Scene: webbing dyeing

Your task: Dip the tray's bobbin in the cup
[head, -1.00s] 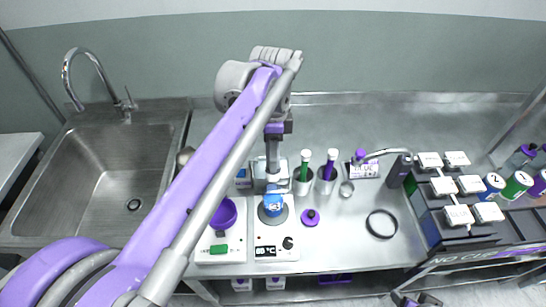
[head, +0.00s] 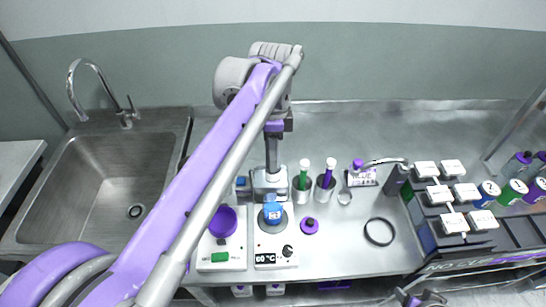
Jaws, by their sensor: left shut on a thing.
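My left gripper (head: 271,196) points down over the right hotplate (head: 285,261) and is shut on a blue bobbin (head: 272,213). The bobbin is upright over the round grey heating plate. I cannot make out a cup wall around it, so I cannot tell whether it is inside the cup or above it. The gripper hides its top. No tray can be told apart clearly. Part of my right gripper (head: 424,299) shows at the bottom edge; its jaws are not clear.
Left of the hotplate is a white device with a purple bowl (head: 223,221). Behind and right stand two holders with a green marker (head: 304,174) and a purple one (head: 328,173). A purple knobbed lid (head: 309,226) and black ring (head: 380,231) lie right. A rack (head: 452,222) stands far right.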

